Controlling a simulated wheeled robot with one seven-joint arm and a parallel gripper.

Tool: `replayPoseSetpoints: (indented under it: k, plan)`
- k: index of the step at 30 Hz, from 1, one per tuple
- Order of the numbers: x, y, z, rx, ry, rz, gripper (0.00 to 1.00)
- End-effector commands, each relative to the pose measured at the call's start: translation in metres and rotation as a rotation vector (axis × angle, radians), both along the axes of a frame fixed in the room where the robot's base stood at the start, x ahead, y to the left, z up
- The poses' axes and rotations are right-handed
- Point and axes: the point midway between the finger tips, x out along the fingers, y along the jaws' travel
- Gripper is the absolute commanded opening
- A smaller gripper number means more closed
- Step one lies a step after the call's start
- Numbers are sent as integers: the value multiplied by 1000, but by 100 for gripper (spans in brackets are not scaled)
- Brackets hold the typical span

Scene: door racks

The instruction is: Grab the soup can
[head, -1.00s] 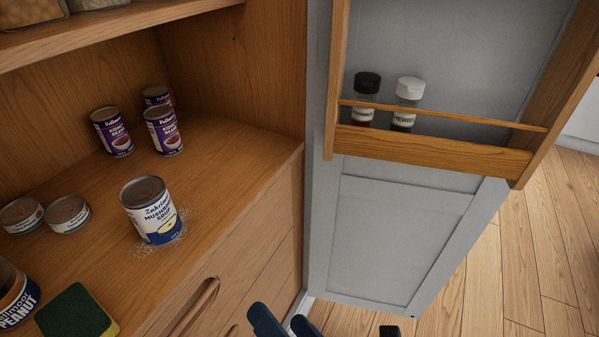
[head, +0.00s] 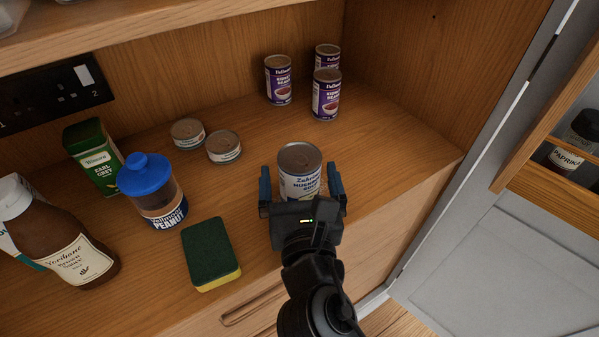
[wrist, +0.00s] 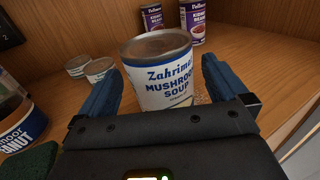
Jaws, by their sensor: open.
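The soup can (head: 299,168), labelled mushroom soup in white, blue and yellow, stands upright on the wooden shelf near its front edge. My gripper (head: 301,188) is open, with one blue finger on each side of the can. In the wrist view the can (wrist: 163,75) rises between the two fingers of my gripper (wrist: 163,85), and a gap shows on each side of it near the top. The lower part of the can is hidden behind my gripper's body.
Several kidney bean cans (head: 326,95) stand behind to the right. Two low tins (head: 223,147) sit behind to the left. A sponge (head: 208,252), a peanut jar (head: 158,192), a green tea box (head: 92,157) and a brown sauce bottle (head: 70,245) stand left. The shelf right of the can is clear.

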Motion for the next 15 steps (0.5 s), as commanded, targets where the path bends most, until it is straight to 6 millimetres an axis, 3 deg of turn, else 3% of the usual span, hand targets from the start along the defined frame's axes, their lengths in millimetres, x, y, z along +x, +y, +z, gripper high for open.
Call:
replayPoseSetpoints:
  k: [6,15]
  plan:
    - [28,2,-1,0,-1,-1,100]
    - [32,3,-2,1,0,0,100]
